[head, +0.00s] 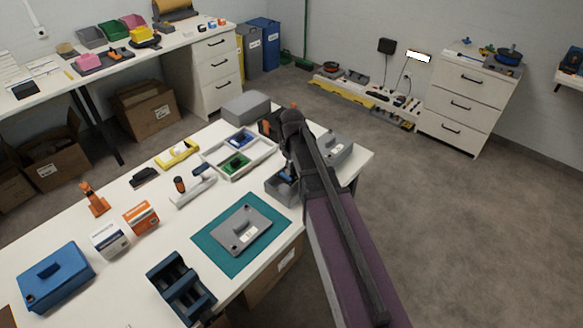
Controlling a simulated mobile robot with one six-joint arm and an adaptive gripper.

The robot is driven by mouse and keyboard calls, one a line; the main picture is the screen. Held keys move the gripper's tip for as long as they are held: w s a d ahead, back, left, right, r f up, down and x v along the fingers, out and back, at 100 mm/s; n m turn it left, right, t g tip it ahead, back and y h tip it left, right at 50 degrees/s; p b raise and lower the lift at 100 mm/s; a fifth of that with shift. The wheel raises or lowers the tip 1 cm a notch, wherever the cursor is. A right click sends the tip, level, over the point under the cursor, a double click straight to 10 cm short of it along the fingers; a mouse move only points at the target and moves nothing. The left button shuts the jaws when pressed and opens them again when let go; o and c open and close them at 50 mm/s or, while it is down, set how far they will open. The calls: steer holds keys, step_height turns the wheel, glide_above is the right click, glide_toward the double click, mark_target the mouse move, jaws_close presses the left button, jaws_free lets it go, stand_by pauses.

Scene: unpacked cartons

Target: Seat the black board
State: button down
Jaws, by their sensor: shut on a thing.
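My gripper (293,178) is at the end of my dark arm, over the open grey box (276,192) at the right of the table. My own arm links hide most of it. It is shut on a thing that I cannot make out. A bit of blue shows in or above the grey box. I cannot pick out the black board with certainty. A white tray (214,158) left of the gripper holds a green board (235,164) and a blue board (242,138). A grey lid-like plate (242,231) with a handle lies on the teal mat (212,246).
Another grey box (335,151) stands right of my arm, and a closed grey case (246,107) stands behind the tray. A dark blue rack (181,287), a blue toolbox (55,275), small cartons (141,217) and a yellow tool (178,153) stand to the left. Bare table lies between them.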

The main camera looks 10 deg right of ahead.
steer(key=shift+f+b, duration=3)
steer(key=shift+c, duration=0.9)
jaws_free()
steer(key=shift+r, duration=0.15)
